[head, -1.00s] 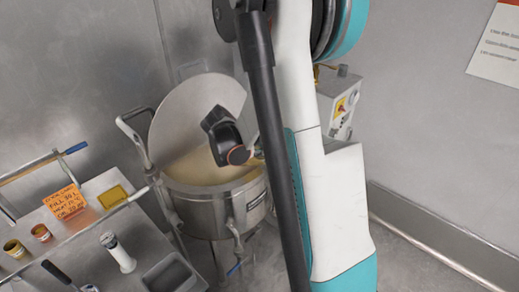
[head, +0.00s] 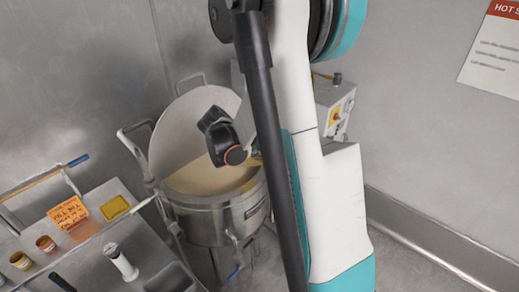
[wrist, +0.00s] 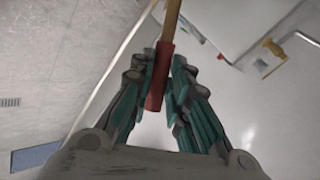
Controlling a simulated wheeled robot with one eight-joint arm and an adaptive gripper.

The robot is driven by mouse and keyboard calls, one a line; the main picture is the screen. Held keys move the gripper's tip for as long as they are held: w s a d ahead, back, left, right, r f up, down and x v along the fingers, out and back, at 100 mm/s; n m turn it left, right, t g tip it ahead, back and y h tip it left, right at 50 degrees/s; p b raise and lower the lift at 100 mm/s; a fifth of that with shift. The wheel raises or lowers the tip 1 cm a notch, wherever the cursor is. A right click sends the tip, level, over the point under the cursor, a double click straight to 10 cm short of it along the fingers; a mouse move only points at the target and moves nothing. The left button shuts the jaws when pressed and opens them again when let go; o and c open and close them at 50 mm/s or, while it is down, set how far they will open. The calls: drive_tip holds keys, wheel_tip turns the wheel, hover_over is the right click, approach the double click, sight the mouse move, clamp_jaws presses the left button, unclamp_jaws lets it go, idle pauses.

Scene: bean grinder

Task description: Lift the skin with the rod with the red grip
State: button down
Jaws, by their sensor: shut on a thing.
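In the wrist view my gripper (wrist: 164,66) is shut on the red grip (wrist: 157,85) of a rod. Its pale wooden shaft (wrist: 172,20) runs away from me out of the top of the picture; its far end is out of view. In the head view a steel round pot (head: 210,222) stands beyond my arm, its round lid (head: 185,130) raised behind it. A pale cream surface (head: 205,180) shows inside; I cannot make out a separate skin on it. The dark end of my arm shows over the pot, but the fingers and rod are not clear there.
A steel table (head: 95,245) at left holds small jars (head: 45,243), an orange note (head: 68,213), a yellow block (head: 115,208) and a white-handled tool (head: 122,262). A rod with a blue grip (head: 77,161) lies on a rack above it.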

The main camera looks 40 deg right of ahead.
wheel_tip(320, 180, up, 7)
drive_tip(key=p, duration=0.6)
drive_tip(key=shift+f, duration=0.15)
idle(1.1)
